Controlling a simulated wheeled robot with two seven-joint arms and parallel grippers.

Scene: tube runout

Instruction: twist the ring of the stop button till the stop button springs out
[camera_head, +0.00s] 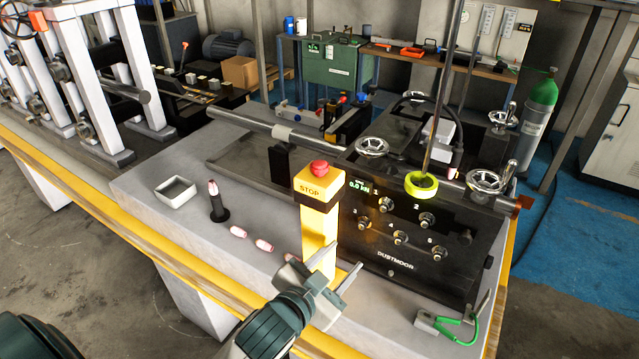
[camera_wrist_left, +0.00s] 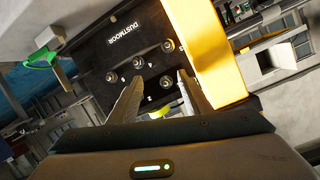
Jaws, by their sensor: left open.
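The ring at the button's base is too small to make out. My left gripper (camera_head: 336,274) is open and empty, in front of the lower part of the post and well below the button. In the left wrist view the open fingers (camera_wrist_left: 158,98) point toward the black panel, with the yellow post (camera_wrist_left: 208,50) at upper right. The button does not show there. My right gripper is not in view.
A black Dustmoor machine (camera_head: 400,240) with knobs and handwheels stands right of the post. A white tray (camera_head: 176,191), a black stand (camera_head: 217,203) and several small tubes (camera_head: 238,232) lie to the left. A green clip (camera_head: 450,325) lies at front right.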

